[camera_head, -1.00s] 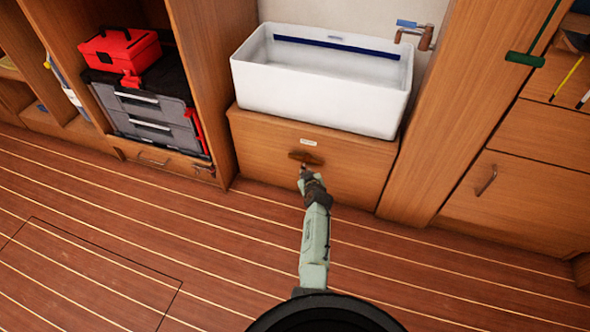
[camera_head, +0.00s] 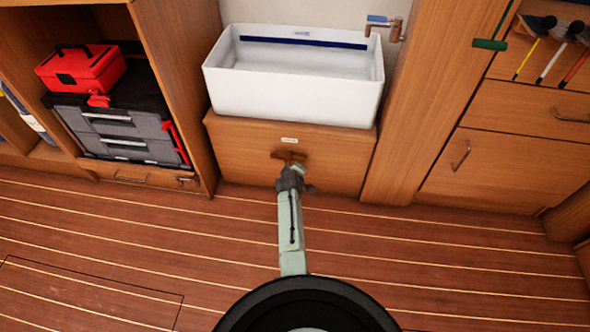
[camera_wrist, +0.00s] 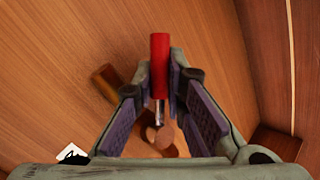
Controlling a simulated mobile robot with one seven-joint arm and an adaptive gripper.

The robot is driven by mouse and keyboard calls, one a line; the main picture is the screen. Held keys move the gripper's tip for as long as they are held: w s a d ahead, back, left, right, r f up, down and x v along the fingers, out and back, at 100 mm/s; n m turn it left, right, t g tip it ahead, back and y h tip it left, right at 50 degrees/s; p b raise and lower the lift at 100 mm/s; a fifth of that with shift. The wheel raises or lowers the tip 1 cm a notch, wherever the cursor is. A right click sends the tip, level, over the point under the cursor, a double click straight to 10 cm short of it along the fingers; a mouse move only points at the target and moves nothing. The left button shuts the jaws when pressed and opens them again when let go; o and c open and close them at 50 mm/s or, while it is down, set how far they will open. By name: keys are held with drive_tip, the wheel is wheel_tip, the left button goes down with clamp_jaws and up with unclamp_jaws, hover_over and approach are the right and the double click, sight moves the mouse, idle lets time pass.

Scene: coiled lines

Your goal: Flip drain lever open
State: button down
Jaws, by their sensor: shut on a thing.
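The drain lever has a red handle (camera_wrist: 159,65) on a thin metal stem, in the wrist view. The stem runs down to a round brown hub in front of a brown wooden-looking bar (camera_wrist: 106,80). My gripper (camera_wrist: 160,85) is shut on the red handle, with one finger on each side and the handle's end reaching past the fingertips. In the head view my gripper (camera_head: 292,174) is at the brown fitting (camera_head: 288,155) on the cabinet front below the sink. The gripper hides most of the lever there.
The white sink (camera_head: 290,112) sits on the wooden cabinet (camera_head: 235,150), under a tap (camera_head: 385,27). A red toolbox (camera_head: 80,72) on grey drawers (camera_head: 120,125) stands in the left shelf. Drawers line the right. The plank floor in front is clear.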

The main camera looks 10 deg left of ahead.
drive_tip(key=shift+d+r+h, duration=0.1)
drive_tip(key=shift+r+h, duration=0.1)
drive_tip(key=shift+h, duration=0.1)
drive_tip(key=shift+n, duration=0.3)
drive_tip(key=c, duration=1.6)
unclamp_jaws()
drive_tip(key=shift+r, duration=0.1)
drive_tip(key=shift+r, duration=0.1)
